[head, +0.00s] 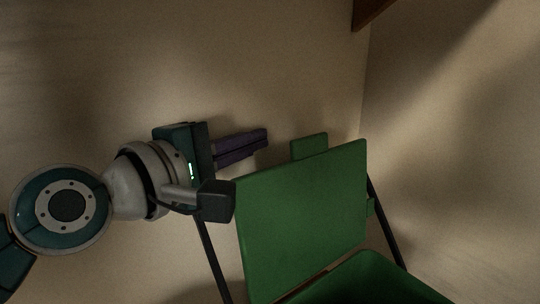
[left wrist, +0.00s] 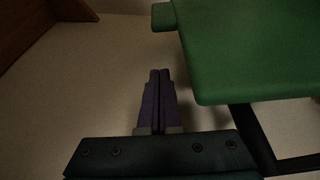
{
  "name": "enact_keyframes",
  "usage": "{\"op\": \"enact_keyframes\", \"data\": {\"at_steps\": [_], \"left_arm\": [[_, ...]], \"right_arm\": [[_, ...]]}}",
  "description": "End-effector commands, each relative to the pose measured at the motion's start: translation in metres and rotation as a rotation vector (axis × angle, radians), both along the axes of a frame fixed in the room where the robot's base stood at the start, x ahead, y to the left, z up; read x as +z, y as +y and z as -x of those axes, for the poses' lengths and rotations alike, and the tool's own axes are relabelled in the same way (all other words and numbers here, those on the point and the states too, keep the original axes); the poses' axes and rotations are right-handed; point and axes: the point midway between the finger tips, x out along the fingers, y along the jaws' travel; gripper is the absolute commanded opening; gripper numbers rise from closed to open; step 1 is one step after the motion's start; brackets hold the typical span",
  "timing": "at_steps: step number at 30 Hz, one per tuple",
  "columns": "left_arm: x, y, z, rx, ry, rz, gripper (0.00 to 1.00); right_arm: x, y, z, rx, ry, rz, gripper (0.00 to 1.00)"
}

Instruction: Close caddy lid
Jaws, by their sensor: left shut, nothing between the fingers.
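The green caddy lid (head: 305,215) stands raised and tilted up at the back of the green caddy body (head: 365,283), whose open top shows at the bottom edge of the head view. A small green tab (head: 309,147) sticks up past the lid's top edge. My left gripper (head: 266,140) is shut and empty, with its purple fingers behind the lid's upper left edge, apart from the tab. In the left wrist view the gripper (left wrist: 160,75) points past the lid (left wrist: 255,45), which is at the upper right. My right gripper is not in view.
Dark legs (head: 385,222) hold the caddy up on both sides. Plain beige walls (head: 450,150) surround the corner. A brown wooden piece (head: 370,12) shows at the top.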

Motion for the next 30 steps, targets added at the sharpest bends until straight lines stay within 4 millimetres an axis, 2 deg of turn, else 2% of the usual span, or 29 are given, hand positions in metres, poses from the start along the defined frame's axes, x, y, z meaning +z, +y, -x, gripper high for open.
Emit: {"op": "enact_keyframes", "data": {"at_steps": [4,9,30], "left_arm": [[0.007,-0.012,0.018,-0.002,0.004,0.005,0.0],[0.007,-0.02,0.029,-0.001,0.002,0.003,0.0],[0.01,-0.027,0.04,-0.001,-0.033,-0.023,0.0]], "right_arm": [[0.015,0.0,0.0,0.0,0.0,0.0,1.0],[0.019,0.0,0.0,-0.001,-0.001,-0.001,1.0],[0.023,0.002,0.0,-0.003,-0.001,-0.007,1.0]]}}
